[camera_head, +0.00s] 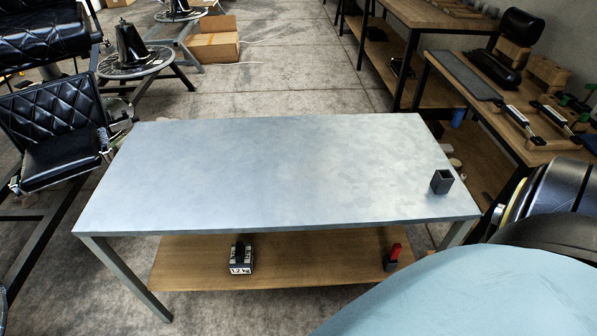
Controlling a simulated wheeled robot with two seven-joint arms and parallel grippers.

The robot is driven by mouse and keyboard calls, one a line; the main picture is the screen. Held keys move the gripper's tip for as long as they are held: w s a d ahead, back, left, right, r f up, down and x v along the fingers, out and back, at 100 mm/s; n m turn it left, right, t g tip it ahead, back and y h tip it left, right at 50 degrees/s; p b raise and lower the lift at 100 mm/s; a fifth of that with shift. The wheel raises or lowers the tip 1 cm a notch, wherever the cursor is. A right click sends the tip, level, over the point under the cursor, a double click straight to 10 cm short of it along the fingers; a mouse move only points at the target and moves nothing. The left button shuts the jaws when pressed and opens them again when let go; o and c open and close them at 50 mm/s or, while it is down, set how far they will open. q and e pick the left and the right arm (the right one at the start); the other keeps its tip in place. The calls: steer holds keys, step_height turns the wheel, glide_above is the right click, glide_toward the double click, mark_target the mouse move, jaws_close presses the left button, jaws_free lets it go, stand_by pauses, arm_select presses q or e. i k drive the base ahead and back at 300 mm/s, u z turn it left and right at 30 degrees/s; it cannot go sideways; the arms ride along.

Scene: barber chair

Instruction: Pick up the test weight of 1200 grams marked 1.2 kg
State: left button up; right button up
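The test weight (240,259) is a small dark block with a handle-like top and a white label reading 1.2 kg. It sits upright on the wooden lower shelf (320,270) of the metal table, below the front edge of the grey tabletop (270,175). Its upper part is close under that edge in the picture. Neither of my grippers shows in the head view, and nothing is seen touching the weight.
A dark open-topped square cup (441,181) stands at the tabletop's right end. A red and dark object (393,257) is on the lower shelf's right. Black padded chairs (55,130) stand left, wooden workbenches (500,110) right. The tabletop is otherwise clear.

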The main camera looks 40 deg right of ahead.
mark_target(241, 256)
steer(key=z, duration=3.2)
steer(key=k, duration=1.3)
steer(key=u, duration=1.9)
